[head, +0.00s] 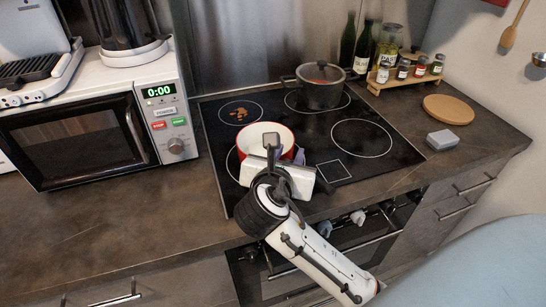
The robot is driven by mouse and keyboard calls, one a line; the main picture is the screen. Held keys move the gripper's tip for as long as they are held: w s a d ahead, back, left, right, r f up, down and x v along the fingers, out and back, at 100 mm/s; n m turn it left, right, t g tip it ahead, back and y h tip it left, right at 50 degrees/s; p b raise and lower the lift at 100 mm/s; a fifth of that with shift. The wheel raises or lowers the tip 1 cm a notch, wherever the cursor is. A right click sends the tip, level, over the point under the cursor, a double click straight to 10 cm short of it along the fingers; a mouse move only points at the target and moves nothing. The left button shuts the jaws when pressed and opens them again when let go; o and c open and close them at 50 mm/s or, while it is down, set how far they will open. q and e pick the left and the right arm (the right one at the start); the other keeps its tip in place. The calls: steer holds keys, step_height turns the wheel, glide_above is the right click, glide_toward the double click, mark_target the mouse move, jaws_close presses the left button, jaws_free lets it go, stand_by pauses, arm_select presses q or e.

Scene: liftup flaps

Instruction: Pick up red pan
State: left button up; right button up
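The red pan (258,130), red outside with a pale inside, sits on the front left ring of the black hob. My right gripper (286,156) is at the near side of the pan, its white body (280,180) just in front of the rim. A dark upright part overlaps the pan's near rim, and a grey-purple part shows to its right. My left gripper is out of view.
A dark pot (320,90) stands on the rear hob ring. A microwave (95,125) stands left. A spice rack (405,78), bottles, a round board (448,109) and a grey box (442,139) are at right. The front left counter (120,220) is clear.

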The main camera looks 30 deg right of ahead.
mark_target(293, 142)
steer(key=x, duration=0.5)
steer(key=shift+w+a, duration=0.1)
steer(key=shift+w, duration=0.1)
steer(key=shift+c, duration=0.4)
jaws_close()
steer(key=shift+a+f, duration=0.1)
steer(key=shift+f, duration=0.1)
stand_by(0.5)
steer(key=shift+r, duration=0.1)
